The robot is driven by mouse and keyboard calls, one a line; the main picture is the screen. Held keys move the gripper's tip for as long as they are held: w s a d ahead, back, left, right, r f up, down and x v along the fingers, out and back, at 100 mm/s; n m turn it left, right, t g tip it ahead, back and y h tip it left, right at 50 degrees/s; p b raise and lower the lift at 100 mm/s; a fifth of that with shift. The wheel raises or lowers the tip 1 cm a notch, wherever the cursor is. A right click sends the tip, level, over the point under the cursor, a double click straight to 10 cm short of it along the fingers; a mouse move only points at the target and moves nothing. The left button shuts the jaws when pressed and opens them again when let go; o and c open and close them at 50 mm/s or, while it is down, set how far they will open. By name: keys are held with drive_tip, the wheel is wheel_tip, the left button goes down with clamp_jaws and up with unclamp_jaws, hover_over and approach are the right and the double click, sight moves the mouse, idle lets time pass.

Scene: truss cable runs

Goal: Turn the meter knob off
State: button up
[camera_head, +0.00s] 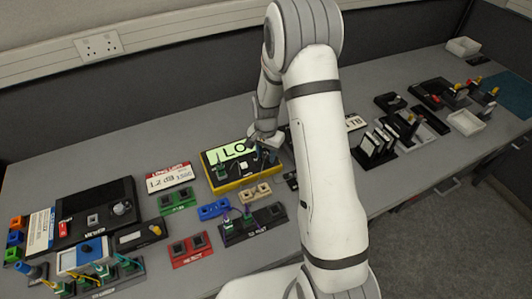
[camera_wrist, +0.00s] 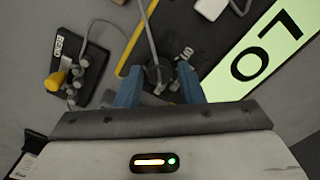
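The meter is a yellow-edged dark box (camera_head: 232,183) in the middle of the bench, with a lit green display (camera_head: 236,150) reading "LO" as far as it shows. The display (camera_wrist: 262,55) also shows at the right of the wrist view. A dark round knob (camera_wrist: 158,72) on the meter's face lies between my blue fingertips in the wrist view. My gripper (camera_wrist: 157,84) is open around it, and a gap seems to show on each side; contact is unclear. In the head view my gripper (camera_head: 266,142) is over the meter's right part, and the knob is hidden.
Grey cables run close to my fingers in the wrist view, beside a small black block with a yellow plug (camera_wrist: 57,80). Red (camera_head: 192,250), green (camera_head: 178,202) and blue (camera_head: 214,210) socket blocks stand around the meter.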

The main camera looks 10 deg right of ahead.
drive_tip(key=c, duration=0.7)
drive_tip(key=n+b, duration=0.3)
drive_tip(key=n, duration=0.1)
drive_tip(key=shift+f, duration=0.1)
drive_tip(key=n+b, duration=0.3)
drive_tip(key=n, duration=0.4)
drive_tip(key=shift+b, duration=0.35)
drive_tip(key=n+b, duration=0.2)
drive_tip(key=n, duration=0.4)
drive_tip(key=n+b, duration=0.1)
drive_tip(key=n, duration=0.5)
drive_tip(key=shift+n+b, duration=0.35)
drive_tip(key=shift+n, duration=0.05)
drive_tip(key=shift+r, duration=0.2)
drive_tip(key=shift+w, duration=0.1)
